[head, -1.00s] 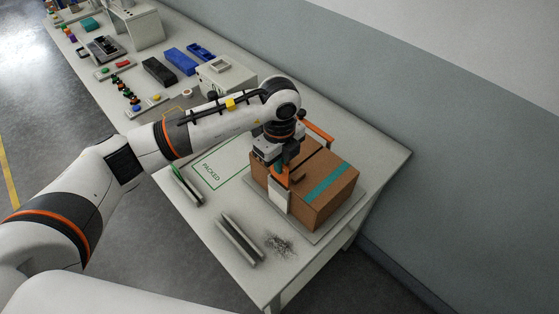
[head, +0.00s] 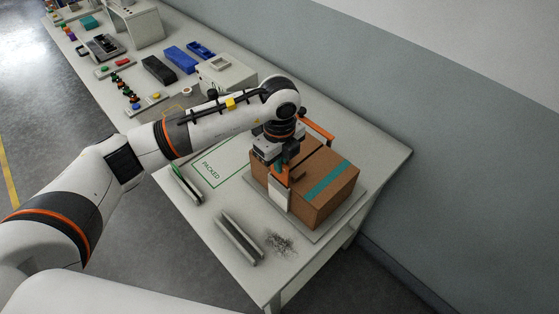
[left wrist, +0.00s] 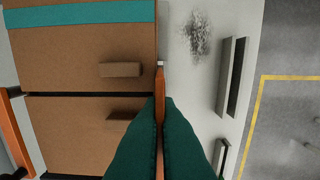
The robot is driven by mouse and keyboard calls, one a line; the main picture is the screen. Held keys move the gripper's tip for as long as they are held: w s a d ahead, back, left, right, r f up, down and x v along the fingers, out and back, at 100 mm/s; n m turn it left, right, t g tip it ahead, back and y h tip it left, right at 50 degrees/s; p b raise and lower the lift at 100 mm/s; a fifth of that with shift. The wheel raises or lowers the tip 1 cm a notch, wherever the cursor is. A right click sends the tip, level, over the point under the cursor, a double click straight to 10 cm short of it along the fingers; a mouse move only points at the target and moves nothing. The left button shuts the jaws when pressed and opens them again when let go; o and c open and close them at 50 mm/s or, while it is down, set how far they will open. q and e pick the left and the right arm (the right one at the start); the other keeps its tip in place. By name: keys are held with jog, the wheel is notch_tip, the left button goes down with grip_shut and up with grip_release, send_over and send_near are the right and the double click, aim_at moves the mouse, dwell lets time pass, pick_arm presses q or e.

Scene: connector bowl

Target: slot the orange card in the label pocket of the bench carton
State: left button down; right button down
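The brown bench carton (head: 325,205), with a teal tape band, sits on a grey plate on the bench. The whitish label pocket (head: 280,199) is on its near left side. My left gripper (head: 281,172) is beside that side, just above the pocket. In the left wrist view its green fingers (left wrist: 159,125) are shut on the orange card (left wrist: 159,82), seen edge-on. The card is along the carton's side, with its far end close to a small pale edge. Whether its lower edge is inside the pocket is hidden. My right gripper is not in view.
An orange bar (head: 317,127) stands behind the carton. A grey channel piece (head: 238,238) and a dark scribbled patch (head: 280,243) lie in front. A green-outlined PACKED area (head: 212,170) is left. Bins and parts fill the bench's far end.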

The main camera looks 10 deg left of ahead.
aim_at(279, 180)
pick_arm(q)
jog(key=shift+f+b, duration=0.75)
jog(key=shift+f, duration=0.25)
jog(key=shift+f+b, duration=0.8)
jog(key=shift+f, duration=0.2)
jog(key=c, duration=1.6)
grip_release()
jog(key=shift+r, duration=0.1)
jog(key=shift+r, duration=0.25)
notch_tip(279, 180, up, 10)
jog(key=b, duration=0.3)
jog(key=shift+r+b, duration=0.2)
jog(key=shift+b, duration=0.1)
jog(key=shift+r, duration=0.5)
